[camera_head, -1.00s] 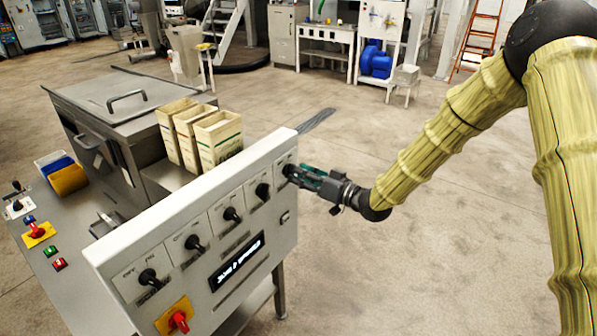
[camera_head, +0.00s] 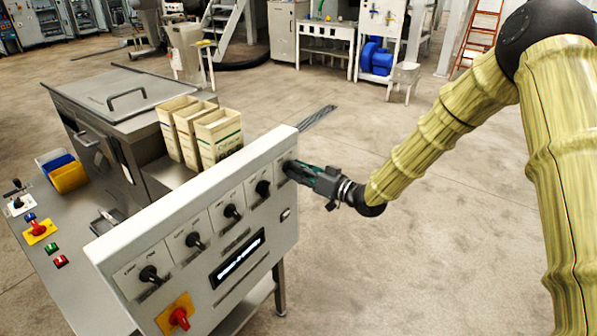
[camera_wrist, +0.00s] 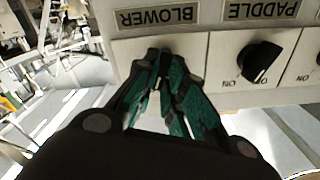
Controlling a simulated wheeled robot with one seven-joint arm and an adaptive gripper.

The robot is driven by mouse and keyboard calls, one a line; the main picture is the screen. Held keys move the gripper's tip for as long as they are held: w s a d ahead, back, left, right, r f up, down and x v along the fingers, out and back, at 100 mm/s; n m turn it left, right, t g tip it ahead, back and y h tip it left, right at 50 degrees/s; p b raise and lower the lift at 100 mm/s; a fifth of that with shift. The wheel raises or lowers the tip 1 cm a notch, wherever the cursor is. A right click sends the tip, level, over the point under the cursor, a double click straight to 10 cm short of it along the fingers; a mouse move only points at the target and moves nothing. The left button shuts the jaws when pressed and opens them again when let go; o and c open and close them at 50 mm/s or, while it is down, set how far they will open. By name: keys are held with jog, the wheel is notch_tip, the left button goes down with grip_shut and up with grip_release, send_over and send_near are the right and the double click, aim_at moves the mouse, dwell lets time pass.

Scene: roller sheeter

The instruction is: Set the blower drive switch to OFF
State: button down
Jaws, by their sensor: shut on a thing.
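The blower drive switch is the rightmost in the row on the light grey control panel (camera_head: 262,221). In the wrist view its plate (camera_wrist: 205,47) sits next to the BLOWER label (camera_wrist: 156,15), which appears upside down. My gripper (camera_head: 293,169) is at this switch, its green-lined fingers (camera_wrist: 168,68) closed together on the knob. The fingers hide the knob and its position marks, so I cannot tell which way it points. The paddle switch (camera_wrist: 260,62), a black knob, is beside it, next to the PADDLE label (camera_wrist: 260,10).
More black knobs (camera_head: 232,210) run along the panel to the left. A red knob on a yellow plate (camera_head: 179,317) and a dark display (camera_head: 238,259) are lower on the panel. Three cartons (camera_head: 218,137) stand behind it. Floor (camera_head: 430,260) to the right is clear.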

jog(key=shift+s+f+n+b, duration=0.1)
jog(key=shift+n+b, duration=4.15)
jog(key=shift+n, duration=0.15)
jog(key=c, duration=1.5)
grip_release()
jog(key=v, duration=1.2)
